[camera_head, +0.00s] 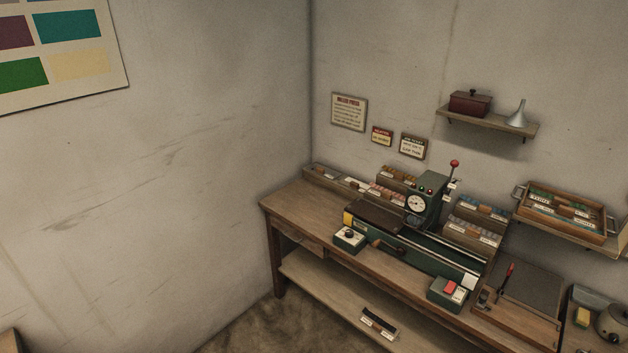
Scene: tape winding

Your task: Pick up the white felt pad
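I cannot make out a white felt pad in the head view. A wooden workbench (300,206) stands against the back wall, carrying a dark green machine (428,205) with a round dial and a red-knobbed lever. Small pale patches show on the racks and boxes, but they are too small to identify as felt. Neither of my grippers is in view.
A control box with a knob (350,239) and one with a red button (449,291) sit at the bench front. A dark strip (379,321) lies on the lower shelf (320,279). A wooden tray (562,214) stands at right. Floor (250,325) is clear at left.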

